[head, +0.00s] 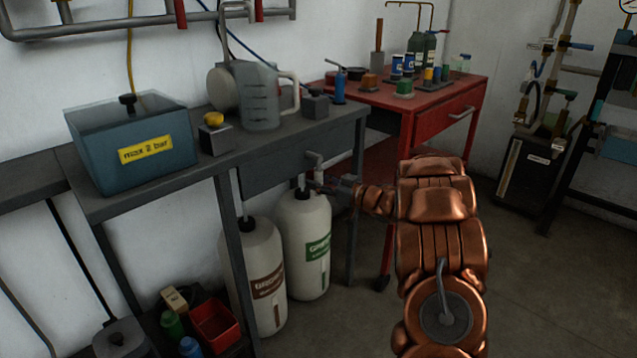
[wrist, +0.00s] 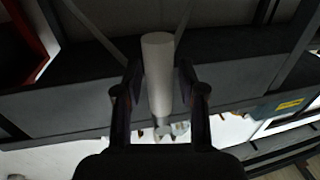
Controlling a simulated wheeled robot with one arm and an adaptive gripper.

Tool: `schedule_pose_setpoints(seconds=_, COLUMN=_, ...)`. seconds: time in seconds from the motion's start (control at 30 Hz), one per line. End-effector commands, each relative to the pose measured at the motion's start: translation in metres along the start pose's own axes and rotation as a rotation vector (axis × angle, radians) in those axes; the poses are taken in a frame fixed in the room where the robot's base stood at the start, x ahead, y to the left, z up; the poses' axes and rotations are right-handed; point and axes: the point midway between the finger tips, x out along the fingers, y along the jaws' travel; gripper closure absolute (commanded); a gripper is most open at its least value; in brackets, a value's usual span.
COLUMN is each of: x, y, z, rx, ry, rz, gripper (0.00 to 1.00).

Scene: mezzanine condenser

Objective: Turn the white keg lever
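Two white kegs stand under the grey bench, one with a brown label (head: 266,275) and one with a green label (head: 305,255). A pale lever (head: 315,160) shows above the green-labelled keg, just below the bench's edge. In the wrist view a pale round handle (wrist: 159,75), seemingly this lever, lies between my fingers. My gripper (head: 325,187) is beside the lever, over the green-labelled keg's top. In the wrist view my gripper (wrist: 160,75) is open, with a finger on each side of the handle and narrow gaps showing.
The grey bench (head: 165,181) overhangs the kegs and holds a blue tank (head: 135,145), a jug (head: 258,95) and small boxes. A bench leg (head: 355,235) stands right of the kegs. A red cart (head: 440,125) is behind my arm.

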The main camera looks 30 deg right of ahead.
Motion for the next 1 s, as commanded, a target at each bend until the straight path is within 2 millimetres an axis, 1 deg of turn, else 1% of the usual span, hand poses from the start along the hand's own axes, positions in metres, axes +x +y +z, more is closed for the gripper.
schedule_pose_setpoints(seconds=0.03, x=0.0, y=0.0, z=0.0, rx=0.0, ry=0.0, rz=0.0, gripper=0.68)
schedule_pose_setpoints(seconds=0.07, x=0.0, y=0.0, z=0.0, rx=0.0, ry=0.0, rz=0.0, gripper=0.71)
schedule_pose_setpoints(seconds=0.33, x=0.0, y=0.0, z=0.0, rx=0.0, ry=0.0, rz=0.0, gripper=0.99)
schedule_pose_setpoints(seconds=0.8, x=0.001, y=-0.001, z=0.0, rx=-0.002, ry=0.0, rz=-0.002, gripper=1.0)
schedule_pose_setpoints(seconds=0.9, x=0.004, y=-0.003, z=0.0, rx=-0.012, ry=-0.002, rz=-0.009, gripper=1.0)
schedule_pose_setpoints(seconds=1.0, x=0.013, y=-0.01, z=-0.001, rx=-0.038, ry=-0.008, rz=-0.026, gripper=1.0)
